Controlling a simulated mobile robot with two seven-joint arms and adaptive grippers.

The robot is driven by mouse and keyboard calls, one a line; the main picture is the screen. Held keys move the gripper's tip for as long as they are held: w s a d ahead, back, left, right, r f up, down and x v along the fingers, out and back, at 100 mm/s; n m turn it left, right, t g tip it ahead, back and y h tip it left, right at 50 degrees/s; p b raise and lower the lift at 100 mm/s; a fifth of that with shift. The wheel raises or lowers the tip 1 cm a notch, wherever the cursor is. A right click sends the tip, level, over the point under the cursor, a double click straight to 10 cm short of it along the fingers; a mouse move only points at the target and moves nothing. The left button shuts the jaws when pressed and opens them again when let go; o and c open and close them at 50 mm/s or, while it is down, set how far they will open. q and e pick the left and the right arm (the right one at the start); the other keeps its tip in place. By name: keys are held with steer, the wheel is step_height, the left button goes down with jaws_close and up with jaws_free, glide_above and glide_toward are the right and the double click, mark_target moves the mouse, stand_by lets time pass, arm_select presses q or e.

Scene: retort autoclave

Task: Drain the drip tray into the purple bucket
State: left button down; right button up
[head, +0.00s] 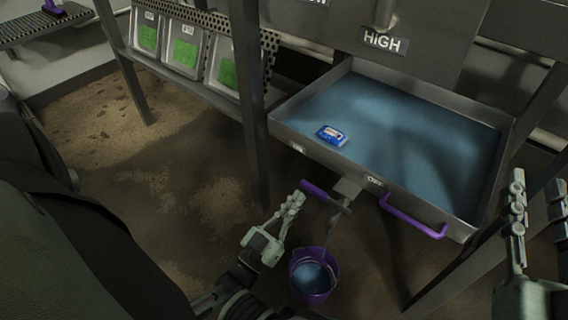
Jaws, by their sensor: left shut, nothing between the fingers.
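The drip tray (489,162) is a wide metal tray holding blue liquid, with a blue packet (331,136) in it. A purple tray handle (412,217) is on its front. A purple valve lever (322,194) sits below the tray by a metal fitting (348,187), its grip toward the left. The purple bucket (296,281) stands on the floor below and holds bluish liquid. A thin line runs from the lever area to the bucket; I cannot tell what it is. My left gripper (295,197) is shut and empty beside the lever's left end. My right gripper (537,190) is open and empty at the right.
A steel post (249,110) stands left of the tray. A rack with several green-marked pouches (186,52) is at the upper left. A purple-handled item (53,7) lies on a far perforated shelf (42,25). A tray-stand leg (445,283) slants at the lower right. The brown floor (120,140) at left is open.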

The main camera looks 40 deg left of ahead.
arm_select(q)
steer(key=v, duration=0.4)
steer(key=shift+s, duration=0.1)
stand_by(0.5)
